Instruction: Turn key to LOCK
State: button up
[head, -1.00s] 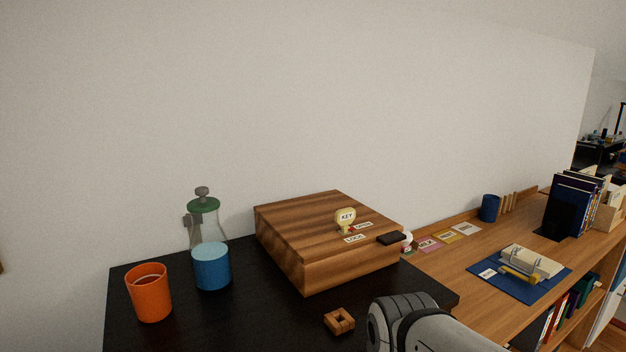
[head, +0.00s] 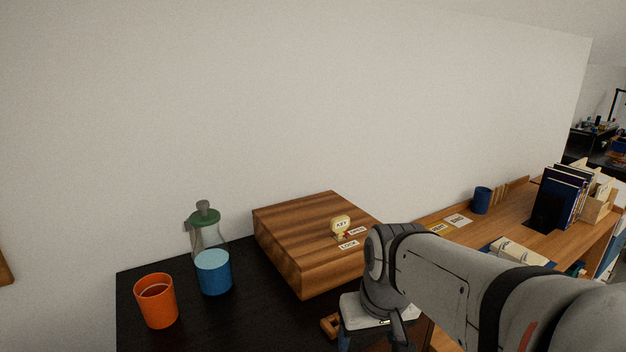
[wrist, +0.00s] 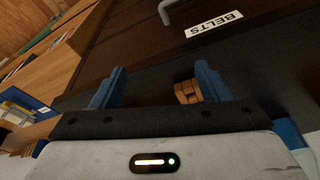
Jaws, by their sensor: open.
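The key (head: 340,226), a pale yellow knob marked KEY, stands on top of the wooden box (head: 295,273). A LOCK label (head: 348,245) lies in front of it and a second small label (head: 357,231) to its right. My gripper (wrist: 160,88) is open, its two blue fingers apart with nothing held between them. In the head view it is low, in front of the box and below the key, partly hidden by my arm. The arm also hides the box's right end.
An orange cup (head: 155,302), a blue cylinder (head: 214,272) and a green-topped glass bottle (head: 204,226) stand left of the box. A small wooden block (wrist: 187,92) is by my right finger. A drawer front labelled BELTS (wrist: 214,24) shows beyond. The wall rises behind.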

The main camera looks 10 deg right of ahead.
aim_at(341, 219)
jog(key=w+d+r+n+t+y, duration=0.1)
jog(key=w+r+n, duration=0.1)
jog(key=w+r, duration=0.65)
jog(key=w+r+n, duration=0.2)
jog(key=w+r, duration=0.4)
jog(key=w, duration=0.6)
jog(key=shift+t+y, duration=0.3)
jog(key=shift+p+x, duration=0.65)
jog(key=shift+x, duration=3.1)
jog(key=shift+w, duration=0.15)
jog(key=shift+r, duration=0.1)
jog(key=c, duration=1.1)
jog(key=shift+o, duration=0.2)
jog(key=shift+m+h, duration=0.6)
jog(key=shift+m, duration=1)
